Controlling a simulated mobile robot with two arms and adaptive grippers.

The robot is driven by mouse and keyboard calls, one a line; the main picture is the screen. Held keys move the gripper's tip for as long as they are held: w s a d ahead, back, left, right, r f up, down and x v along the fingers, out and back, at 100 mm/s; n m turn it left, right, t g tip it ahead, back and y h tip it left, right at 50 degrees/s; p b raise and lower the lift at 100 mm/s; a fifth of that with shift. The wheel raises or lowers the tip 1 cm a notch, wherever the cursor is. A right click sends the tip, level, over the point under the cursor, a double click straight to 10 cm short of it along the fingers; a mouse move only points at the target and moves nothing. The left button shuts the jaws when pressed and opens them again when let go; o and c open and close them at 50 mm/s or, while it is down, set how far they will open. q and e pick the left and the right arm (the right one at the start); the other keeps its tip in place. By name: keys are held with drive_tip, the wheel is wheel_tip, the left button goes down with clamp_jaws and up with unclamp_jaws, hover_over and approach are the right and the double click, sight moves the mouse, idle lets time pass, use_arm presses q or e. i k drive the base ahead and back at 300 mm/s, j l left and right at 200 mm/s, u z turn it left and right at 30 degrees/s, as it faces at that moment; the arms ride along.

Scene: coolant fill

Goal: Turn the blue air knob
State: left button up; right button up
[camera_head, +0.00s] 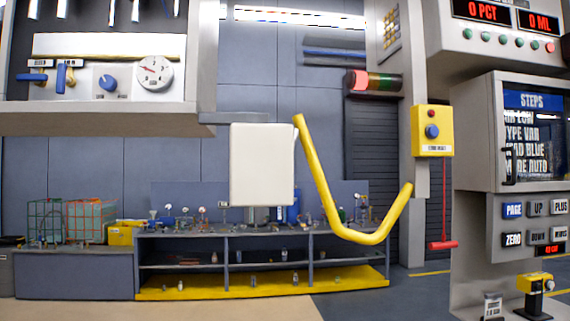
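A round blue knob (108,82) sits on the upper left panel, between blue valve levers (63,77) and a round white dial gauge (154,72). Small labels beneath this knob are too small to read. A second blue knob (432,131) is on a yellow box (432,146) on the post at right, below a red button. I cannot tell from the labels which is the air knob. Neither gripper shows in the head view, and nothing is seen touching either knob.
A white box (262,165) and a bent yellow bar (325,190) stand mid-view. Behind them is a long workbench (225,236) with small items. At right is a control cabinet with a steps screen (532,140) and buttons (513,210). Open floor (390,300) lies front centre.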

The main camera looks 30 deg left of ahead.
sight(108, 83)
drive_tip(key=u, duration=1.35)
drive_tip(key=j, duration=0.25)
drive_tip(key=i+j+z, duration=0.1)
drive_tip(key=i+j, duration=0.05)
drive_tip(key=j, duration=0.05)
